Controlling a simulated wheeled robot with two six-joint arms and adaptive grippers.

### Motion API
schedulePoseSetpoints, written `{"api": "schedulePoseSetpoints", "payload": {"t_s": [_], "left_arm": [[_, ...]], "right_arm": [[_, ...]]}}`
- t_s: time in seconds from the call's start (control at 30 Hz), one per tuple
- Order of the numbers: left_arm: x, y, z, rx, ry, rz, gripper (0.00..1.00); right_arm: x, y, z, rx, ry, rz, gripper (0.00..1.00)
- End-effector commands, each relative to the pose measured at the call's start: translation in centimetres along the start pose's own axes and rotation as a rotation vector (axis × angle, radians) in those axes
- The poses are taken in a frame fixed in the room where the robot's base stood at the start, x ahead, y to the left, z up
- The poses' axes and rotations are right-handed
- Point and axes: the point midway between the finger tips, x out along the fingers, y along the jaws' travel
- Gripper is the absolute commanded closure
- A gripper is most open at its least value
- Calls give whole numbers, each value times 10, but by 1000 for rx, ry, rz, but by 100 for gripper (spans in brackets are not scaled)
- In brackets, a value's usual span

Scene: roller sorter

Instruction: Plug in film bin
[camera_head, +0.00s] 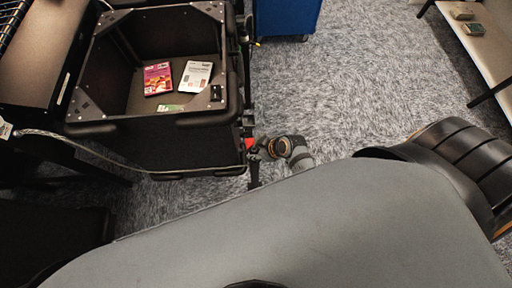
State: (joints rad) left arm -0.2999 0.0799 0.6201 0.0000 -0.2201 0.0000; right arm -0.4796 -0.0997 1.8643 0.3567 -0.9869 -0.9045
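A black open-topped bin (150,122) with metal corner brackets stands at the upper left. It holds a red box (157,79), a white packet (196,76) and a small green item (171,108). A thin pale cable (90,152) runs from a white connector (5,130) at the left edge, across the front of the bin, to its right side. My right gripper (255,150) is at the bin's front right corner, beside a small red part (249,143). Its fingers are small and dark against the black frame; I cannot tell what they touch. My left gripper is not in view.
A roller or belt structure (45,60) stands left of the bin. A blue container (287,17) stands behind at the top. A pale bench (490,45) with small boxes is at the upper right. Grey carpet (350,80) between them is clear.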

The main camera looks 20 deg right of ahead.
Motion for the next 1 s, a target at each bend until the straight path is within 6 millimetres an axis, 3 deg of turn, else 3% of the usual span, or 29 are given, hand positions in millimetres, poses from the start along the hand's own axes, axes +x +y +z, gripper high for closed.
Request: {"api": "schedulePoseSetpoints", "payload": {"t_s": [0.13,0.47,0.57,0.8,1.0], "left_arm": [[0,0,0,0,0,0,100],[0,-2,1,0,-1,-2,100],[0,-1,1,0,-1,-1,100],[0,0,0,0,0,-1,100],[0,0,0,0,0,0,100]], "right_arm": [[0,0,0,0,0,0,36],[-5,0,0,-1,0,1,36],[-20,0,1,-2,-1,1,36],[-79,1,1,-7,-3,3,36],[-112,1,1,-4,-2,2,36]]}}
